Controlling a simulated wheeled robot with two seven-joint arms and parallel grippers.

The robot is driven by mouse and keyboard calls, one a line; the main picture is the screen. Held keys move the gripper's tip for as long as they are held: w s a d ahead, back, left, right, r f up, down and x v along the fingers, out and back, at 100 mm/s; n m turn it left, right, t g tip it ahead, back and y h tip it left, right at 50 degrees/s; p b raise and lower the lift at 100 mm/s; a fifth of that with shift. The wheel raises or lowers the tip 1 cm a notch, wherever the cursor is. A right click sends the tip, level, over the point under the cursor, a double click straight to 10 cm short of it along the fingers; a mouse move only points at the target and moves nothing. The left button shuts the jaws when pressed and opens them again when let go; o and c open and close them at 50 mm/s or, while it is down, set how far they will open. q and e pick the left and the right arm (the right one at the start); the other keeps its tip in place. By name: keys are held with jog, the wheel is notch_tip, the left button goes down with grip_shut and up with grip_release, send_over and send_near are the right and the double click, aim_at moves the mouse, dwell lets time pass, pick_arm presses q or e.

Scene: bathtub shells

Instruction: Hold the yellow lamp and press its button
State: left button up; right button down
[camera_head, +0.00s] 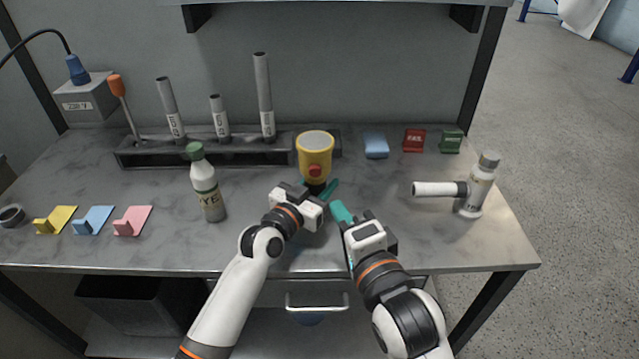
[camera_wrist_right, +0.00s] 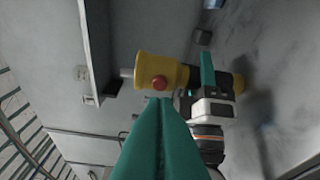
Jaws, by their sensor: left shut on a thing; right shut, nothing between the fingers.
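The yellow lamp (camera_head: 314,148) stands upright in the head view, with a pale round top, a red button (camera_head: 315,170) on its front and a dark lower part. My left gripper (camera_head: 322,190) is shut on the dark lower part of the lamp. In the right wrist view the yellow lamp (camera_wrist_right: 170,72) lies sideways in the picture, its red button (camera_wrist_right: 159,83) facing the camera. My right gripper (camera_head: 341,212) is shut and empty, in front of the lamp and a little to its right. Its closed teal fingers (camera_wrist_right: 160,115) point toward the button, which they appear not to touch.
A green-capped bottle (camera_head: 207,185) stands left of my left gripper. A white spray-like device (camera_head: 470,188) stands at right. A dark rack (camera_head: 220,157) with tubes is behind. Blue, red and green items (camera_head: 413,140) lie at back right. Coloured holders (camera_head: 95,220) lie at left.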

dwell(0.5)
jog(key=n+t+y, duration=0.2)
jog(key=t+y, duration=0.2)
jog(key=y, duration=0.4)
send_near(315, 170)
jog(key=s+a+x, duration=0.1)
jog(key=x, duration=0.5)
jog(key=shift+r, duration=0.2)
jog(key=shift+w, duration=0.15)
dwell(1.7)
